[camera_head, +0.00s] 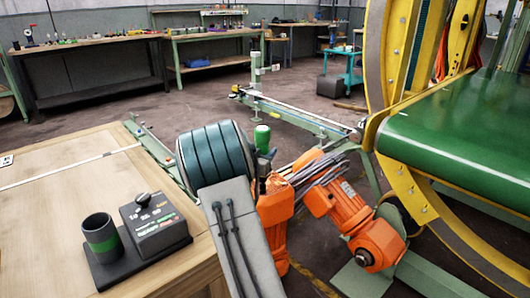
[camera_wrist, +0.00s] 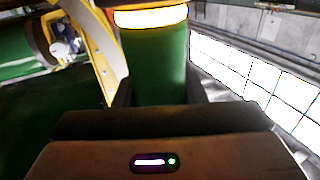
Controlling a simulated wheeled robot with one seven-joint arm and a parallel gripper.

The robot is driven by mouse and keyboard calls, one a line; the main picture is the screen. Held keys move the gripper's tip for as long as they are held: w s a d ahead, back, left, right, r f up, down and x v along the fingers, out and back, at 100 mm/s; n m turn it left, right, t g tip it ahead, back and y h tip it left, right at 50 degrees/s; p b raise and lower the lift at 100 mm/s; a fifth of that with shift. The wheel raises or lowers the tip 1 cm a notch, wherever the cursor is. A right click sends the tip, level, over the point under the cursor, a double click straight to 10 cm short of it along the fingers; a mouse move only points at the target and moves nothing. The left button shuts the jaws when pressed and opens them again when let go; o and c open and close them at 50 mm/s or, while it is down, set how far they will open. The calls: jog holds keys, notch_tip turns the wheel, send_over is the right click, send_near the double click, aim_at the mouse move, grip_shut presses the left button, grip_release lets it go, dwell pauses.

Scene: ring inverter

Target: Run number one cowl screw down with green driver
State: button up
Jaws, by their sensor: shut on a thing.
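The green driver (camera_wrist: 155,65) stands large in the wrist view, a green cylinder with a bright yellow-edged band at its top. My gripper (camera_wrist: 158,108) is shut on it. In the head view a green rounded end (camera_head: 262,138), which looks like the driver, shows just right of a ridged teal cylinder. My gripper's jaws are mostly hidden there. The driver's working tip is not visible. I cannot make out the number one cowl screw or the cowl in either view.
A dark cup with a green band (camera_head: 100,236) stands on the wooden table (camera_head: 60,205), its mouth empty. A dark box with a knob (camera_head: 152,220) is beside it. The yellow ring frame (camera_head: 385,60) and green belt (camera_head: 460,130) fill the right side. Benches line the back wall.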

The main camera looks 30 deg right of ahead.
jog(key=shift+f, duration=0.4)
dwell(1.4)
jog(key=shift+r, duration=0.15)
jog(key=shift+r+p, duration=1.9)
jog(key=shift+r, duration=0.65)
jog(key=shift+d, duration=0.1)
